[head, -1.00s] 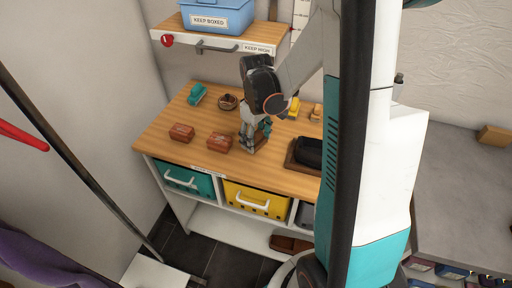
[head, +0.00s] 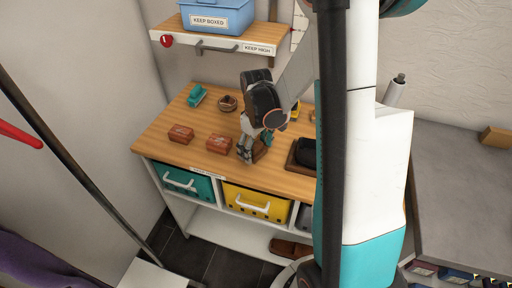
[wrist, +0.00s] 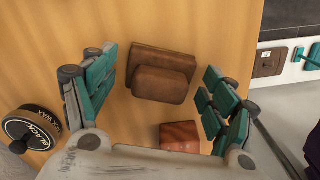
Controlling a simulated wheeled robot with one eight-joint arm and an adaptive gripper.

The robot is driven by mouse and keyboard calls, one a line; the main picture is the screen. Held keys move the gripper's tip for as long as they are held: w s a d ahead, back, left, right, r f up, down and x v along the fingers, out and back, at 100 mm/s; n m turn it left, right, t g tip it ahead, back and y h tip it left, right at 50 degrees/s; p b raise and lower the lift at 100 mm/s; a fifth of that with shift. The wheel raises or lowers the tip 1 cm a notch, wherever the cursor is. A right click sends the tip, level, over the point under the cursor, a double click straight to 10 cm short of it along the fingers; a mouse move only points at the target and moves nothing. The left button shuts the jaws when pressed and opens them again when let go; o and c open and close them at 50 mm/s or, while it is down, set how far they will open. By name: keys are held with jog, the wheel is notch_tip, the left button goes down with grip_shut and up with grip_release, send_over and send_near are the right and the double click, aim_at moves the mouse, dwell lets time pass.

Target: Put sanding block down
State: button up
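The sanding block, which I take to be the dark brown block with a raised top (wrist: 160,75), lies on the wooden bench top between my fingers in the wrist view. In the head view a brown block (head: 263,147) shows beside my gripper (head: 249,150), partly hidden by it. My gripper also shows in the wrist view (wrist: 155,100), its teal fingers spread wide to either side of the block with gaps on both sides. It is open and empty.
Two reddish-brown blocks (head: 181,133) (head: 219,144) lie left of my gripper. A tray (head: 291,162) is at right. A black wax tin (wrist: 32,128) is left in the wrist view.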

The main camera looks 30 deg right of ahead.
aim_at(256, 144)
notch_tip(256, 144, up, 12)
jog(key=p, duration=0.4)
jog(key=shift+r, duration=0.2)
jog(key=shift+a, duration=0.1)
dwell(0.4)
